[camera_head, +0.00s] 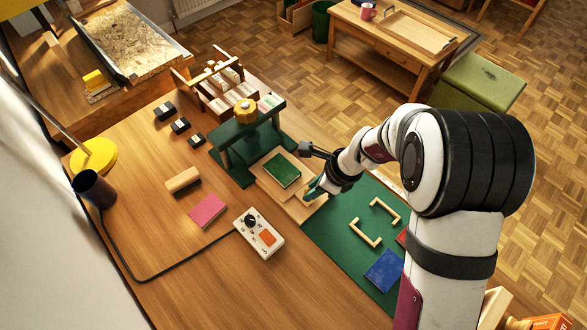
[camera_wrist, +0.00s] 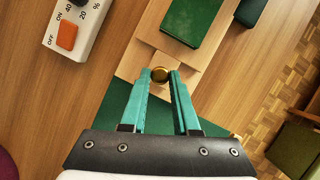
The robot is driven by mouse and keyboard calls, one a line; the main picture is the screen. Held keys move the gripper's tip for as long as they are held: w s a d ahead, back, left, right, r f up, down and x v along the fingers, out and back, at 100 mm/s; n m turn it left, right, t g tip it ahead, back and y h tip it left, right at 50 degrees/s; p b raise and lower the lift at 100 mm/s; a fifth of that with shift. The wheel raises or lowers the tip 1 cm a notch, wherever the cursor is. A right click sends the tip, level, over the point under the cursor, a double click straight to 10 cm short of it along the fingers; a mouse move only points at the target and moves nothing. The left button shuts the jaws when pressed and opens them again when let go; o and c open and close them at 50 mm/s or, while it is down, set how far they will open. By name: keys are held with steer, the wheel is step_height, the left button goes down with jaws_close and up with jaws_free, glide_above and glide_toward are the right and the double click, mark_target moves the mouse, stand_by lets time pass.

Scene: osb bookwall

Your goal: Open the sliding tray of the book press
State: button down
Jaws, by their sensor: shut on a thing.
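The green book press (camera_head: 240,148) with a yellow knob on top stands in the middle of the desk. Its pale wooden sliding tray (camera_head: 268,187) sticks out from the press toward my arm. A green book (camera_head: 283,170) lies on the tray, and it also shows in the wrist view (camera_wrist: 191,18). My gripper (camera_head: 313,190) is at the tray's near end. The fingers partly hide the knob.
A switch box (camera_head: 259,233) with a cable stands left of the tray, also in the wrist view (camera_wrist: 78,28). A green mat (camera_head: 335,228) with wooden corner pieces and a blue book (camera_head: 384,270) lies in front. A pink book (camera_head: 207,211) lies left.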

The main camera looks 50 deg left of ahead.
steer(key=shift+d, duration=0.9)
steer(key=c, duration=0.7)
jaws_free()
steer(key=shift+o, duration=0.2)
steer(key=v, duration=1.5)
steer(key=shift+r, duration=0.4)
steer(key=shift+d, duration=0.15)
